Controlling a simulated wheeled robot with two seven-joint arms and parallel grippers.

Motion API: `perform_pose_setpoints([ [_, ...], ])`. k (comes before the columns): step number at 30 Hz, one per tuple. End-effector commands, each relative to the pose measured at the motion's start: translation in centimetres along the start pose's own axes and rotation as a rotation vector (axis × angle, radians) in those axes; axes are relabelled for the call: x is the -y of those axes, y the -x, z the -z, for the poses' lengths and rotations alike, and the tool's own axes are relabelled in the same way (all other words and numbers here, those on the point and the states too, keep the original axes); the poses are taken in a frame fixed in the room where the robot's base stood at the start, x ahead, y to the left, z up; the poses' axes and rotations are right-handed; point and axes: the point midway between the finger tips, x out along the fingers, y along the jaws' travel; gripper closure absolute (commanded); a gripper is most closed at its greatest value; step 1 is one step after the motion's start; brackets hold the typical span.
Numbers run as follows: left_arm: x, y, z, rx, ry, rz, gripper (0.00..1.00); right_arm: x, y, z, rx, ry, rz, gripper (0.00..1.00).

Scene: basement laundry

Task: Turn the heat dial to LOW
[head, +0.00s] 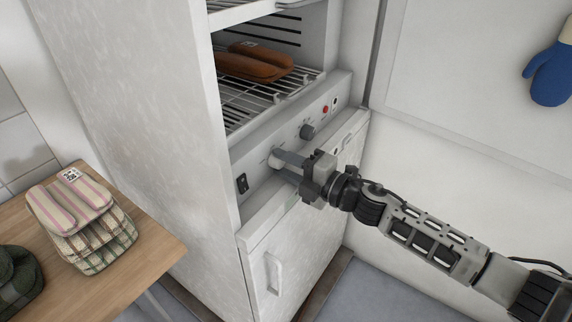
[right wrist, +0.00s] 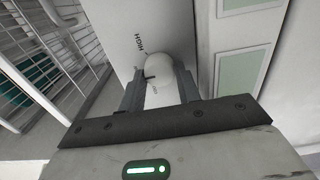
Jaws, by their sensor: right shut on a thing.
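The heat dial (head: 277,158) is a pale round knob on the control panel of the white cabinet. It also shows in the right wrist view (right wrist: 164,72), with a small black mark on its left side. The word HIGH is printed on the panel near it, at upper left in that view. Another small label by the dial is too small to read, and I cannot tell which setting the mark points at. My right gripper (head: 281,161) is shut on the dial, one finger on each side. My left gripper is not in view.
A darker knob (head: 307,131), a red light (head: 325,109) and a black switch (head: 242,183) share the panel. Brown slippers (head: 254,62) lie on the wire rack (head: 252,103) above. A blue mitt (head: 550,78) hangs at right.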

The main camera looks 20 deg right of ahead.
Motion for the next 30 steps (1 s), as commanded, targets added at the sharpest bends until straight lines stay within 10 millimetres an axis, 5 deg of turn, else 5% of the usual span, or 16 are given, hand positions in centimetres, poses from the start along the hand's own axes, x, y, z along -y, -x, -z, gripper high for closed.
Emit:
perform_pose_setpoints([
  [10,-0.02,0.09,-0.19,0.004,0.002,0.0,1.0,0.08,0.03,0.08,-0.002,0.001,0.002,0.9],
  [11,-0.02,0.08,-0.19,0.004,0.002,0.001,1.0,0.08,0.03,0.08,-0.002,0.001,0.002,0.61],
  [13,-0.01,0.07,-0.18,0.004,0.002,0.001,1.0,0.09,0.03,0.07,-0.002,0.0,0.002,0.45],
  [30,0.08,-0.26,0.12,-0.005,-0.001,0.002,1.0,0.45,0.76,-0.16,-0.01,-0.001,0.009,0.45],
])
